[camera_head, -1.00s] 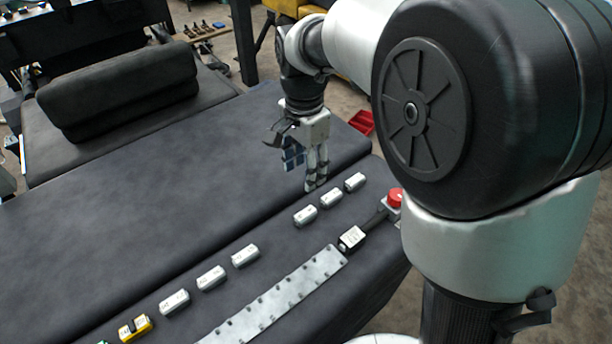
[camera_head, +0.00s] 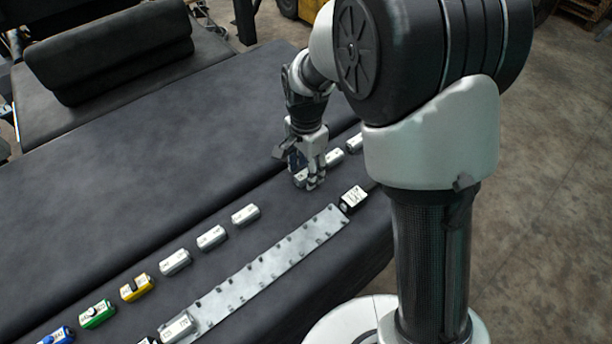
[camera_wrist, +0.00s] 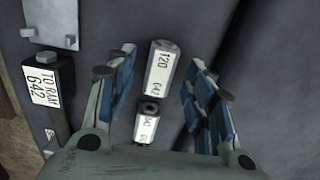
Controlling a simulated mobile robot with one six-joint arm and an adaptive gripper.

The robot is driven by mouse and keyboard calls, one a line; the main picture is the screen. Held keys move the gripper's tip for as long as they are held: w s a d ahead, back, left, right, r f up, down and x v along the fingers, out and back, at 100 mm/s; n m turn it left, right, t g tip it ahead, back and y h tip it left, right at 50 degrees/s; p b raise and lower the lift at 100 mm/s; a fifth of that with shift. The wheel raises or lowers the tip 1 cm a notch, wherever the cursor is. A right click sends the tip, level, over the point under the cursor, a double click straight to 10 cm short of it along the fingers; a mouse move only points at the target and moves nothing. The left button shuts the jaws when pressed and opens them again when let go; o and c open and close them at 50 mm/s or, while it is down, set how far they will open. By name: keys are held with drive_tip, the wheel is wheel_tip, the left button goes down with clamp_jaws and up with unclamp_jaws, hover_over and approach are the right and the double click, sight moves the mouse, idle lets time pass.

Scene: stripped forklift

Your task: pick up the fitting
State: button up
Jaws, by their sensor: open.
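My gripper (camera_head: 309,184) is open and pointing down over the row of fittings on the dark bench. In the wrist view its blue-padded fingers (camera_wrist: 160,72) stand on either side of a silver hexagonal fitting (camera_wrist: 151,76) labelled 120 and 642. I see no clear contact. A second silver fitting (camera_wrist: 146,128), also marked 642, lies just below it, partly between the fingers. In the head view the fitting (camera_head: 299,177) at the gripper is partly hidden by the fingers. Two more silver fittings (camera_head: 334,158) (camera_head: 355,143) lie to its right.
Several silver fittings (camera_head: 245,214) continue left, then a yellow (camera_head: 136,289), a green (camera_head: 97,314) and a blue one (camera_head: 56,337). A notched metal strip (camera_head: 262,272) lies in front. A black block labelled TO RAM 642 (camera_wrist: 47,88) stands beside the strip's end.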

drive_tip(key=shift+f, duration=0.45)
clamp_jaws()
idle(0.3)
